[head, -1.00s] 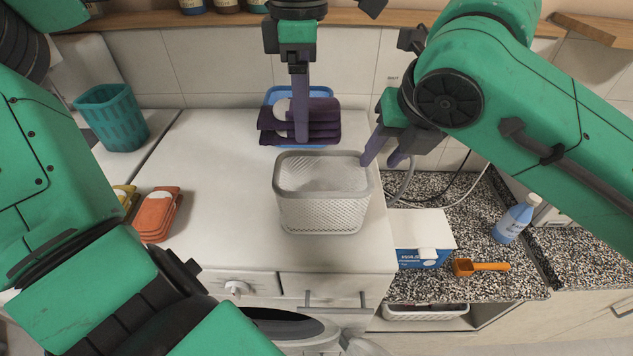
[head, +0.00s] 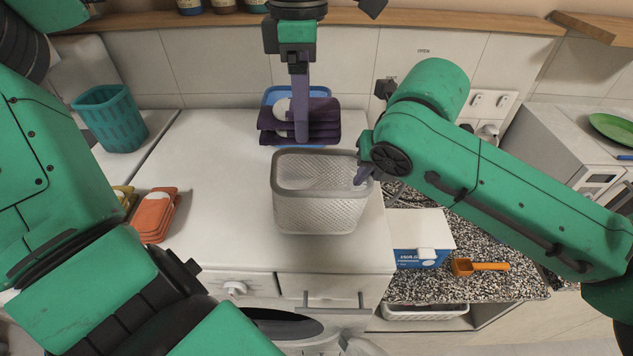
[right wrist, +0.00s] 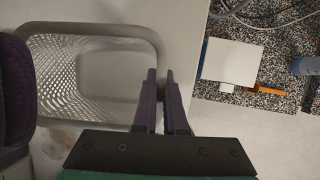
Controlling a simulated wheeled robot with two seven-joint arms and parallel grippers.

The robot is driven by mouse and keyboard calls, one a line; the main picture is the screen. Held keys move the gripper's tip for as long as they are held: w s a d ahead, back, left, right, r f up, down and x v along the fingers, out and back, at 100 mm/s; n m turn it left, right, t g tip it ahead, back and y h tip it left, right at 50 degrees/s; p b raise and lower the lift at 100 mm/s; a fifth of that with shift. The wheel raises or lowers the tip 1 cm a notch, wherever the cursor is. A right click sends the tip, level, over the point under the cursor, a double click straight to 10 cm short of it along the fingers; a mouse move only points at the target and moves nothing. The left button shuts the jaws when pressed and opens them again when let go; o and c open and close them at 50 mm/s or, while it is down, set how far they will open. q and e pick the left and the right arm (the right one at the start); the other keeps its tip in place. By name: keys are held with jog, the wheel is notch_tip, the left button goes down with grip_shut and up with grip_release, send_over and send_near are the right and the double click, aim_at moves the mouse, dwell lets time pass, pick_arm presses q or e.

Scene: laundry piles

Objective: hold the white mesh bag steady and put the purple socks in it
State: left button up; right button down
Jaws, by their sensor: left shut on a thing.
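The purple socks (head: 323,125) are a folded, stacked bundle behind the bag, with a pale patch on the left. They also show at the left edge of the right wrist view (right wrist: 14,90). My left gripper (head: 301,136) is shut on the socks from above. My right gripper (right wrist: 161,72) is open at the bag's right rim, with a narrow gap between its fingertips; its tips are partly hidden in the head view.
Orange folded cloths (head: 155,214) and a teal basket (head: 110,118) stand at the left. A blue-and-white box (head: 420,240) and orange scoop (head: 480,267) lie at the right.

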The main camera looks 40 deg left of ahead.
pick_arm(q)
jog(key=shift+a, duration=0.1)
pick_arm(e)
jog(key=shift+a, duration=0.1)
jog(key=shift+s+a+t+h, duration=0.25)
jog(key=shift+s+t+h, duration=0.05)
jog(key=shift+h, duration=0.1)
jog(key=shift+a, duration=0.1)
jog(key=c, duration=1.1)
grip_release()
jog(key=shift+c, duration=0.4)
grip_shut()
